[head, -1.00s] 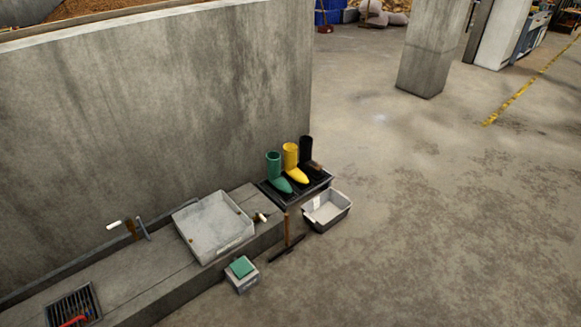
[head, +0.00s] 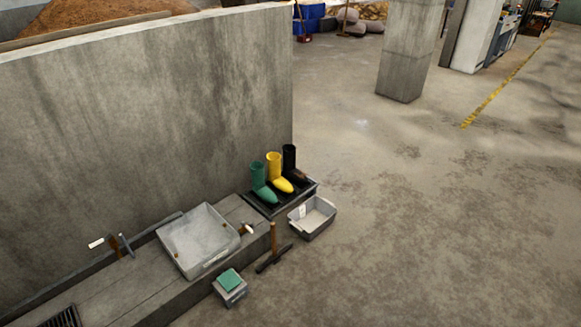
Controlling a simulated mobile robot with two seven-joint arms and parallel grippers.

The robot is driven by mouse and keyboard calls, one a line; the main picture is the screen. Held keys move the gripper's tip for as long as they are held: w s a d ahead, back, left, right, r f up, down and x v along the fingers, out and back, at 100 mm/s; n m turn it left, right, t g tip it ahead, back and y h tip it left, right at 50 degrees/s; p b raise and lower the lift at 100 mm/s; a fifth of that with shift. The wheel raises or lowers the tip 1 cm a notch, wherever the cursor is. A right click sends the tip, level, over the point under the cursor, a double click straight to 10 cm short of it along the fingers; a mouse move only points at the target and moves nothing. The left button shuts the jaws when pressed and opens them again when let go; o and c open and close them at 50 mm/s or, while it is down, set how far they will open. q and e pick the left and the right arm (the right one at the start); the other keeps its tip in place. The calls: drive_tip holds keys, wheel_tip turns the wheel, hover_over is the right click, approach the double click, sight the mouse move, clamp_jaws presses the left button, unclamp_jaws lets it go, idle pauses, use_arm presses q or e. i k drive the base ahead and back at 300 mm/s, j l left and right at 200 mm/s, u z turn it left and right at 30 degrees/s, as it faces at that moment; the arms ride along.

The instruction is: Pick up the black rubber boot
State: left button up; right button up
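The black rubber boot (head: 289,160) stands upright at the right end of a row of boots on a dark tray (head: 266,209), by the end of the concrete wall. A yellow boot (head: 274,168) stands just left of it, and a green boot (head: 259,182) stands left of that. The lower part of the black boot is partly hidden by the yellow boot, and a small brownish thing shows at its foot. Neither of my grippers is in the head view.
A grey bin (head: 325,219) sits on the floor before the tray. A long-handled tool (head: 273,243) and a box with a green top (head: 230,284) stand nearby. A pale basin (head: 199,241) rests on the low concrete ledge (head: 120,297). The floor to the right is clear up to a pillar (head: 404,60).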

sight(296, 176)
drive_tip(key=i+l+z, duration=0.35)
drive_tip(key=i+z, duration=0.3)
drive_tip(key=i+l+z, duration=0.25)
drive_tip(key=i+z, duration=0.2)
drive_tip(key=i, duration=0.2)
drive_tip(key=i+z, duration=0.5)
drive_tip(key=i, duration=1.8)
drive_tip(key=i+u, duration=0.45)
drive_tip(key=i, duration=0.25)
drive_tip(key=i+l+u, duration=0.2)
drive_tip(key=i+u, duration=0.2)
drive_tip(key=i, duration=0.3)
drive_tip(key=i+u, duration=0.85)
drive_tip(key=i+l+u, duration=0.15)
drive_tip(key=i+u, duration=0.45)
drive_tip(key=u, duration=0.3)
drive_tip(key=i+l+u, duration=0.1)
drive_tip(key=u, duration=0.4)
drive_tip(key=i+l+u, duration=0.25)
drive_tip(key=u, duration=0.25)
drive_tip(key=i+l+u, duration=0.15)
drive_tip(key=u, duration=0.25)
drive_tip(key=i+l+u, duration=0.2)
drive_tip(key=u, duration=0.2)
drive_tip(key=i+l+u, duration=0.2)
drive_tip(key=u, duration=0.2)
drive_tip(key=l, duration=0.1)
